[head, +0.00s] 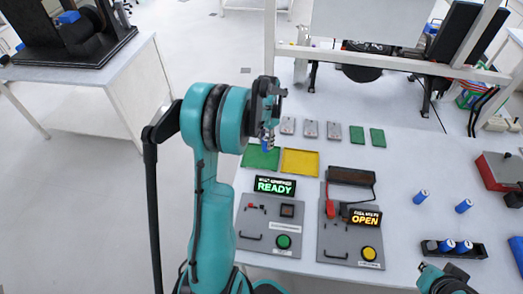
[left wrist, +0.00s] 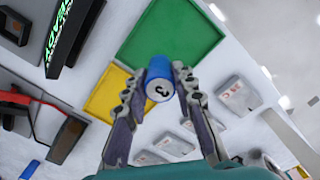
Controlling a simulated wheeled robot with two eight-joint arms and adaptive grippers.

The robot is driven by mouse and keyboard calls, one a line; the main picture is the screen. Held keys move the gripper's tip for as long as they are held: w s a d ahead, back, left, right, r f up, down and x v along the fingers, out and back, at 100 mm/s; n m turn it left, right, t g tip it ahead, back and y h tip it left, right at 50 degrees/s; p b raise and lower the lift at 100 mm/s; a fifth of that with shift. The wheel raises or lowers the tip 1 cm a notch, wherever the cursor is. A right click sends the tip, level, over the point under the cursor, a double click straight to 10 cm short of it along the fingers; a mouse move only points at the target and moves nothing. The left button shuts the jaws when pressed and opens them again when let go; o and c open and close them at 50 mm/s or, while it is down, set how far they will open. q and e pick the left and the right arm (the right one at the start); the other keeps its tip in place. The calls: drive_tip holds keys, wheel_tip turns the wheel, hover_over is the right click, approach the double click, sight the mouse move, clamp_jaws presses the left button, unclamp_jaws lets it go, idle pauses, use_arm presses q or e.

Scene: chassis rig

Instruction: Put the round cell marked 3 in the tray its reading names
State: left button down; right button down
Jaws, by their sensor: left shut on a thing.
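My left gripper (head: 268,128) is shut on the round cell marked 3 (left wrist: 158,82). The cell is blue with a pale end bearing a dark 3, and it also shows small and partly hidden under the fingers in the head view. My gripper holds it above the green tray (head: 261,158), near that tray's back edge. The yellow tray (head: 300,162) lies just right of the green one. Both trays look empty. A black display reads READY in green (head: 275,186); its smaller line is too small to read.
Loose blue cells (head: 421,197) (head: 463,206) stand at the right, and a black rack (head: 453,249) holds more. Grey and green cards (head: 311,129) lie behind the trays.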

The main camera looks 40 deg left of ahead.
use_arm(q)
drive_tip(key=shift+s+a+f, duration=0.2)
drive_tip(key=shift+a+f, duration=0.1)
drive_tip(key=shift+a, duration=0.15)
drive_tip(key=shift+s+a+f, duration=0.15)
drive_tip(key=shift+a+f, duration=0.1)
drive_tip(key=shift+a, duration=0.15)
drive_tip(key=shift+a+f, duration=0.1)
drive_tip(key=shift+f, duration=0.1)
drive_tip(key=shift+f+b, duration=0.75)
drive_tip(key=shift+f, duration=1.1)
drive_tip(key=shift+f, duration=0.2)
drive_tip(key=c, duration=1.2)
unclamp_jaws()
drive_tip(key=shift+r, duration=0.15)
